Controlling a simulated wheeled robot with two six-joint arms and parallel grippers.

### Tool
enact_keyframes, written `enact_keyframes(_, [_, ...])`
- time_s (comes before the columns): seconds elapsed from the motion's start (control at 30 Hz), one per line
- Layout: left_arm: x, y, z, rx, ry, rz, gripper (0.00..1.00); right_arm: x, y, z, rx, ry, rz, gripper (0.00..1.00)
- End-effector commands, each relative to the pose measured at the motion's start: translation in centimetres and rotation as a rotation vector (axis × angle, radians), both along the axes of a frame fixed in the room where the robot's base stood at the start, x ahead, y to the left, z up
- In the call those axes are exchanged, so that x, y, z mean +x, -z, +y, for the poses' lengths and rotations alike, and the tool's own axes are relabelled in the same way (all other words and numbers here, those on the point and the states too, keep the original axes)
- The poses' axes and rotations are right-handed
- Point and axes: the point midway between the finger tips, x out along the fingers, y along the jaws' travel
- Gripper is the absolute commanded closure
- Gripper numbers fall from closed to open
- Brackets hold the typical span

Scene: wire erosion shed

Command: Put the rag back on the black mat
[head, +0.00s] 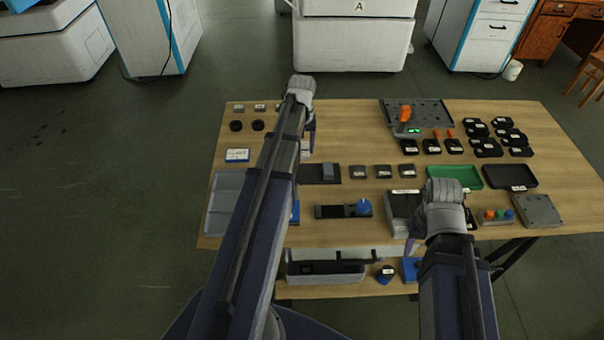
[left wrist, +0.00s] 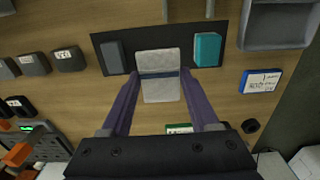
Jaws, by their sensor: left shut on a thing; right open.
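The rag (left wrist: 160,88) is a light grey folded piece with a dark bluish band across it. My left gripper (left wrist: 160,74) is shut on it, one finger on each side. The black mat (left wrist: 147,40) lies just beyond, and the rag overlaps its near edge in the left wrist view. I cannot tell whether the rag touches the mat. In the head view the mat (head: 311,179) is partly hidden by my left arm, and a bit of the rag (head: 306,153) shows beside the arm. My right gripper (head: 413,243) is open and empty, over the table's front right.
A grey block (left wrist: 114,57) and a teal block (left wrist: 207,49) stand on the mat, either side of the rag. A blue-and-white box (head: 237,155) and a grey tray (head: 224,203) are to the left. Several small dark blocks (head: 383,171) line up right of the mat.

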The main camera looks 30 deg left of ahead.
Motion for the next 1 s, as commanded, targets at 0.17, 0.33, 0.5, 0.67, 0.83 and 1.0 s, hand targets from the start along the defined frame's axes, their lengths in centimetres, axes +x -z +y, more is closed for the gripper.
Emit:
enact_keyframes(0.17, [0.0,1.4,-0.1,0.0,0.001,0.0,0.83,0.0,1.4,0.0,0.0,0.0,0.0,0.5])
enact_keyframes(0.33, [0.0,4.1,-0.1,0.0,0.001,0.0,0.83,0.0,4.0,0.0,0.0,0.0,0.0,0.5])
enact_keyframes(0.5, [0.0,6.3,-0.1,0.0,0.001,0.0,0.83,0.0,6.3,0.0,0.0,0.0,0.0,0.5])
enact_keyframes(0.67, [0.0,6.3,-0.1,0.0,0.001,0.0,0.83,0.0,6.3,0.0,0.0,0.0,0.0,0.5])
enact_keyframes(0.83, [0.0,7.1,-0.1,0.0,0.001,0.0,0.83,0.0,7.1,0.0,0.0,0.0,0.0,0.5])
enact_keyframes(1.0, [0.0,9.2,-0.1,0.0,0.001,0.0,0.83,0.0,9.2,0.0,0.0,0.0,0.0,0.5])
